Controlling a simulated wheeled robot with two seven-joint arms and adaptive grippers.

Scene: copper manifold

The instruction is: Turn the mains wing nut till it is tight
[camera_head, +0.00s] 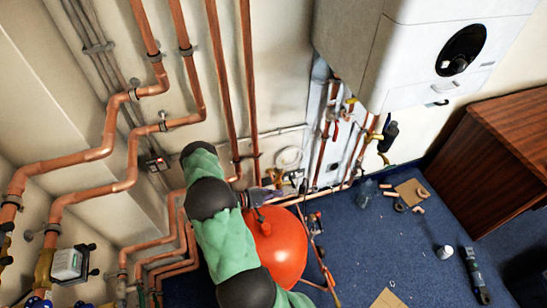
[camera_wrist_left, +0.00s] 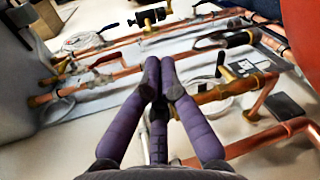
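My left gripper (camera_head: 264,194) reaches right from the green arm to the pipework by the wall, just above a red-orange vessel. In the left wrist view its two purple fingers (camera_wrist_left: 160,66) run close together, with their tips almost meeting. A brass fitting (camera_wrist_left: 214,93) on a copper pipe lies just right of the fingers, and its left end goes behind them. I cannot make out the mains wing nut; it may be hidden by the fingers. Whether anything is pinched between them does not show. My right gripper is in neither view.
The red-orange vessel (camera_head: 278,250) stands close below the gripper. Copper pipes (camera_head: 222,80) run up the wall, and a white boiler (camera_head: 420,60) hangs at upper right. A black-handled valve (camera_wrist_left: 225,64) is near the fingers. Loose fittings (camera_head: 420,192) lie on the blue floor.

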